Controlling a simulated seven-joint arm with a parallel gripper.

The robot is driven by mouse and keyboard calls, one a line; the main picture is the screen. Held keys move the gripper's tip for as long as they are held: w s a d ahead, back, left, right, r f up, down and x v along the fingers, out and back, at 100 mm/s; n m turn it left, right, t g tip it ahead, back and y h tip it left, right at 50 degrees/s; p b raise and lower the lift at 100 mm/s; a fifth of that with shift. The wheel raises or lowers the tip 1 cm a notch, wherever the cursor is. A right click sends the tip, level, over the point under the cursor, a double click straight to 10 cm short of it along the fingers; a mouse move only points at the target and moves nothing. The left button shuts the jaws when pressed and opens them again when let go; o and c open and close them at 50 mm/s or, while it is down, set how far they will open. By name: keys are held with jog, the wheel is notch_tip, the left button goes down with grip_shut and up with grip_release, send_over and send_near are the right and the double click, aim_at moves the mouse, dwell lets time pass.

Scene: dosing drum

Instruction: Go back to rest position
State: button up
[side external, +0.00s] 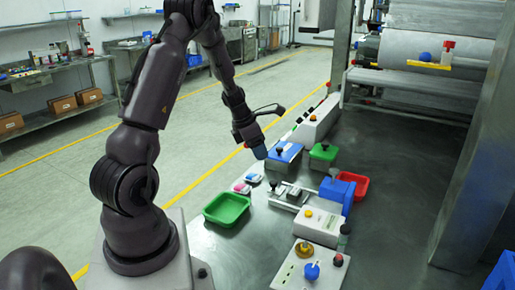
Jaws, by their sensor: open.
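My gripper (260,152) hangs at the end of my arm, pointing down, near the left edge of the blue box with a black knob (285,152). It looks small and dark here, and nothing is visibly held in it. Whether its tips touch the blue box cannot be told from this view. A green box with a black knob (323,153) stands to the right of the blue one.
A green tray (226,209), a metal fixture (291,195), a blue block (337,191), a red tray (362,183), a white box with a yellow knob (317,226) and a knobbed panel (309,267) crowd the bench. The bench's right side (405,180) is clear.

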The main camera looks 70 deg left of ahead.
dwell(0.5)
jog(key=s+d+r+m, duration=0.3)
jog(key=d+r+m, duration=0.3)
jog(key=d+m, duration=0.4)
jog(key=s+d+r+m, duration=0.4)
jog(key=d+r+m, duration=0.3)
jog(key=d+m, duration=0.3)
jog(key=s+d+r+m+t, duration=0.1)
jog(key=s+d+r+m, duration=0.2)
jog(key=d+r+m, duration=0.4)
jog(key=d+m, duration=0.3)
jog(key=m, duration=0.6)
jog(key=shift+s+d, duration=0.3)
jog(key=shift+d, duration=0.1)
